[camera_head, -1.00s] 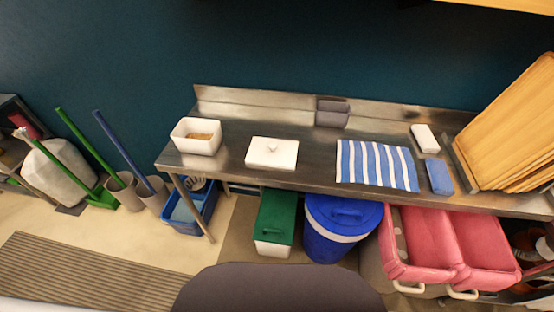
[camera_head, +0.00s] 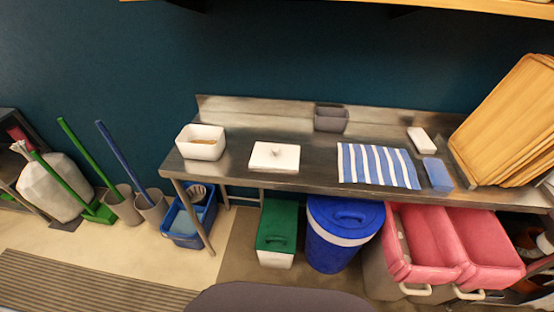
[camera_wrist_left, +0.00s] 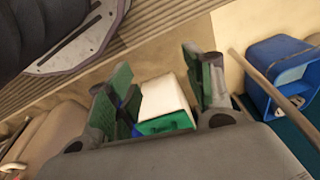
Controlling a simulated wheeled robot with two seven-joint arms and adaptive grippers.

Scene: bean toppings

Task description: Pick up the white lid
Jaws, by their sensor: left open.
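The white lid (camera_head: 275,156) is a flat square with a small knob on top. It lies on the steel table (camera_head: 310,180), right of a white rectangular container (camera_head: 201,143) with brown contents. No gripper shows in the head view. In the left wrist view my left gripper (camera_wrist_left: 152,72) is open and empty, with its two green-padded fingers apart. Between and beyond the fingers is the green-lidded white bin (camera_wrist_left: 163,105) on the floor. The white lid is not seen in the wrist view. My right gripper is not in view.
A blue-striped towel (camera_head: 378,165), a blue sponge (camera_head: 437,174) and a grey container (camera_head: 331,117) are on the table. Wooden boards (camera_head: 508,125) lean at the right. A blue bin (camera_head: 343,235) and pink tubs (camera_head: 450,240) stand below. The tabletop around the lid is clear.

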